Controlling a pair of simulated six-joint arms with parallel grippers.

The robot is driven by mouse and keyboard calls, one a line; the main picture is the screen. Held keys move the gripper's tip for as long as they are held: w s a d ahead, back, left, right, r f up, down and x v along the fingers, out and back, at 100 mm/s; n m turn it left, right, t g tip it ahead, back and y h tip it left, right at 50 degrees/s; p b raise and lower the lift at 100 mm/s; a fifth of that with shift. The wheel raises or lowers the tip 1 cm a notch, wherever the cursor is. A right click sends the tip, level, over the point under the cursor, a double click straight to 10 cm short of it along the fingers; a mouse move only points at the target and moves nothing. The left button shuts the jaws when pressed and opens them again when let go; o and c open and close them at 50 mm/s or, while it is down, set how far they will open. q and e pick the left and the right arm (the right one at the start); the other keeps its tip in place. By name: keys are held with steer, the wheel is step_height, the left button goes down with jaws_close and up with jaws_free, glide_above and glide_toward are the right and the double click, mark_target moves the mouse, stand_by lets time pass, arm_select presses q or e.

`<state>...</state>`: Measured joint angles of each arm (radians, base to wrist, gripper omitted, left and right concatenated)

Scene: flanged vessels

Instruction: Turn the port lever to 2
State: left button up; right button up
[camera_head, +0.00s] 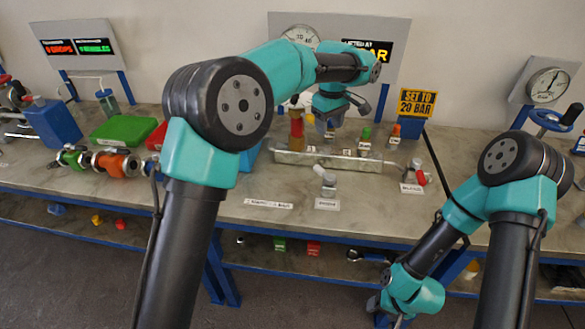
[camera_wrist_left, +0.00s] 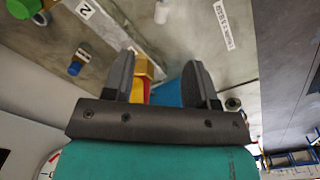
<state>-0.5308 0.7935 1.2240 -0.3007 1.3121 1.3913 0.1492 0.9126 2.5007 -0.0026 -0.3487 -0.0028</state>
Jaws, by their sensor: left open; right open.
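My left gripper (camera_head: 343,112) hangs over the back of the bench near the metal manifold bar (camera_head: 282,157). In the left wrist view, its two fingers (camera_wrist_left: 158,76) are apart. A yellow and red piece (camera_wrist_left: 146,67) shows between and beyond them; contact cannot be judged. A similar brass and red upright fitting (camera_head: 297,124) stands at the bar's left end. A label reading 2 (camera_wrist_left: 86,10) lies on the bar in the wrist view. I cannot tell for sure which part is the port lever. My right gripper (camera_head: 386,312) is low at the front, below the bench edge, its fingers small and partly hidden.
A grey-capped fitting (camera_head: 326,180) and a red-handled valve (camera_head: 415,177) stand in front. A green box (camera_head: 122,130) is at left. The bench front is mostly clear.

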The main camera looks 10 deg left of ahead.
mark_target(322, 169)
arm_select(q)
steer(key=shift+w+a, duration=0.1)
steer(key=shift+a, duration=0.35)
steer(key=shift+f, duration=0.1)
step_height(322, 169, down, 17)
steer(key=shift+f, duration=0.15)
stand_by(0.5)
jaws_close()
stand_by(0.4)
